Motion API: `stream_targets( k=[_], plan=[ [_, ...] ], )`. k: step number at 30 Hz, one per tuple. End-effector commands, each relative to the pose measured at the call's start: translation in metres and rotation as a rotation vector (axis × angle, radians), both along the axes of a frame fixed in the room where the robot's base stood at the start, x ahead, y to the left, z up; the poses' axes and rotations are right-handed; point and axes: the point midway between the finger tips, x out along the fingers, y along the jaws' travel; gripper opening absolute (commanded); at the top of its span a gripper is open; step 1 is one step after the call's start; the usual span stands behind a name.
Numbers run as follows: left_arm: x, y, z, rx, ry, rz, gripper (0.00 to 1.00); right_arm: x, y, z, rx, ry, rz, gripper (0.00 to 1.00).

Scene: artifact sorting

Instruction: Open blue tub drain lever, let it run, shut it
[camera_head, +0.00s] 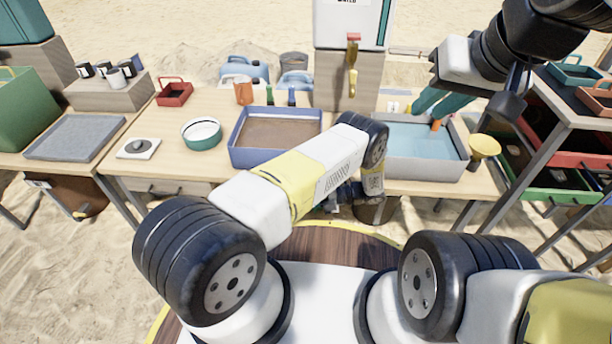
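A blue-rimmed tub (236,158) with brown contents sits mid-table. A grey tub (422,172) holding blue water stands to its right. No drain lever can be made out clearly; my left arm covers the blue-rimmed tub's right front corner and the table edge there. My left gripper (338,198) is low at the table's front edge, small, dark and mostly hidden by its arm, so its fingers cannot be read. My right gripper (426,113) is above the grey tub, its two teal fingers apart. A small orange piece (436,125) shows by the fingertips; contact cannot be told.
A yellow funnel-like piece (484,147) is at the grey tub's right. A white dispenser (350,25) with a tap stands on a block behind. A brown bucket (370,212) sits below the table front. A teal bowl (203,142) and red tray (174,95) are left.

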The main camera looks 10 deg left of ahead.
Motion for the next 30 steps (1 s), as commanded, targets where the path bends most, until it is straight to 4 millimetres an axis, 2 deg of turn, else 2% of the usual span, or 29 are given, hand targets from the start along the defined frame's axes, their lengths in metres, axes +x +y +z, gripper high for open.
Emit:
stream_targets(
  k=[15,16,19,30],
  plan=[
    [0.0004,0.0009,-0.0013,-0.004,0.001,0.016,0.0,0.0,0.0,0.0,0.0,0.0,0.0,0.24],
    [0.0004,0.0009,-0.0013,-0.004,0.001,0.016,0.18,0.0,0.0,0.0,0.0,0.0,0.0,0.24],
    [0.0005,0.0009,-0.001,-0.003,0.001,0.016,0.38,0.0,0.0,0.0,0.0,0.0,0.0,0.24],
    [0.0018,-0.0022,-0.0001,-0.002,-0.001,0.015,0.38,0.0,0.0,0.0,0.0,0.0,0.0,0.24]
  ],
)
